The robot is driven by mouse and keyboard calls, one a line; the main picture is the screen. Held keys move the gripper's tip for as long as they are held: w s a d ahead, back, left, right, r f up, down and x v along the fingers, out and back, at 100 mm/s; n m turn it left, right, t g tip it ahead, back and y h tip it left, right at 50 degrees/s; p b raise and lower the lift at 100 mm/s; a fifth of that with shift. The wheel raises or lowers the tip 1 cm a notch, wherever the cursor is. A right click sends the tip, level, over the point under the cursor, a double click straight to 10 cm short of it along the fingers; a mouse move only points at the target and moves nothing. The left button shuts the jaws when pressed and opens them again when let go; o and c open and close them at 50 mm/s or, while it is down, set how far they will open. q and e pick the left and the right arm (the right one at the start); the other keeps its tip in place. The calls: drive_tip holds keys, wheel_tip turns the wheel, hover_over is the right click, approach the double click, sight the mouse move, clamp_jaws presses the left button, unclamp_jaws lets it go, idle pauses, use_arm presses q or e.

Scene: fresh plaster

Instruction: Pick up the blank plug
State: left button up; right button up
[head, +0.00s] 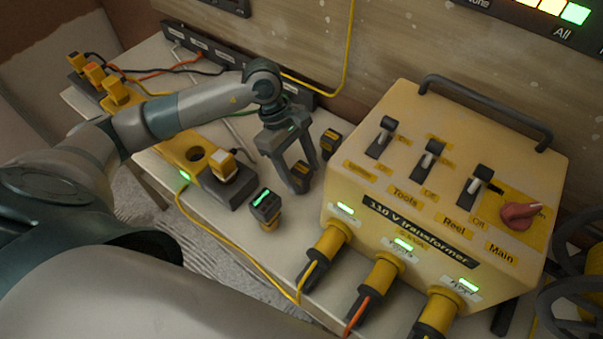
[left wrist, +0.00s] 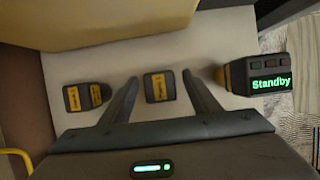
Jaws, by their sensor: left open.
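Two small black plugs with yellow labels lie on the pale bench; their lettering is too small to read, so I cannot tell for certain which is the blank plug. One plug (head: 301,173) is by my left fingertips; in the left wrist view this plug (left wrist: 160,87) sits between the fingers, with a gap on each side. The other plug (head: 330,142) lies farther back and shows at left in the left wrist view (left wrist: 87,97). My left gripper (head: 303,178) points down, open and empty; it also shows in the left wrist view (left wrist: 160,78). My right gripper is out of view.
A black device (head: 266,206) with a lit green display reading Standby (left wrist: 270,83) stands nearby. The yellow transformer (head: 430,215) is close on the right. A yellow socket strip (head: 182,150) and cables lie left. A wall is behind.

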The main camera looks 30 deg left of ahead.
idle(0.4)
use_arm(q)
drive_tip(key=c, duration=1.2)
drive_tip(key=shift+o, duration=0.2)
wheel_tip(320, 180, up, 9)
drive_tip(key=b, duration=0.3)
drive_tip(key=shift+w+f, duration=0.1)
drive_tip(key=shift+r, duration=0.65)
